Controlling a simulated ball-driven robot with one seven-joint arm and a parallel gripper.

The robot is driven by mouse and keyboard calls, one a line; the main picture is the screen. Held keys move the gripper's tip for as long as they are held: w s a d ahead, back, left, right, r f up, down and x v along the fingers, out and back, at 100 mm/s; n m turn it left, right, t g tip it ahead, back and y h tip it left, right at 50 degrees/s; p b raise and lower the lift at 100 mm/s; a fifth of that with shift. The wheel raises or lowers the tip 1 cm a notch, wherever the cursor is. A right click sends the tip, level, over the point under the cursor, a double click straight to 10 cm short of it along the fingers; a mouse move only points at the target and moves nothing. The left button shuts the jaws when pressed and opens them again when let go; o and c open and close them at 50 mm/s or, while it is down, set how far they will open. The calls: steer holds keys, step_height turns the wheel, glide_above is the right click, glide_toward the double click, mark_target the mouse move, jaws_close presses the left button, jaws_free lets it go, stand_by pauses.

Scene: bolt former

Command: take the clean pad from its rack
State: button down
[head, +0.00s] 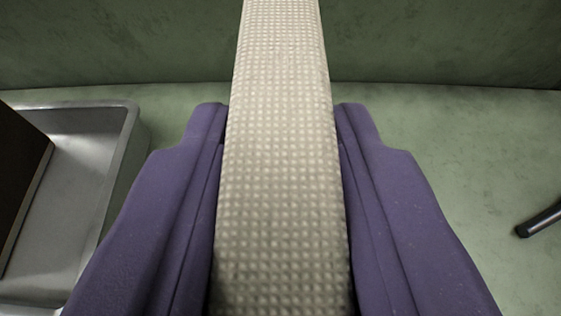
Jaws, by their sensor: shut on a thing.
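The pad (283,170) is pale cream with a dimpled surface. It runs as a long strip up the middle of the head view, from the bottom edge to past the top edge. My gripper (281,125) has two purple fingers, one on each side of the pad. The fingers are shut on the pad, touching or nearly touching its long edges. Both ends of the pad are out of the picture. No rack can be made out in this view.
A grey metal tray (128,150) with a raised rim stands at the left, with a dark block (22,170) in or over it. A dark rod (540,221) shows at the right edge. A green wall (450,40) stands behind the green floor (470,140).

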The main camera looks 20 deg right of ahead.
steer(key=s+r+b, duration=0.1)
steer(key=s+b, duration=1)
steer(key=s, duration=0.5)
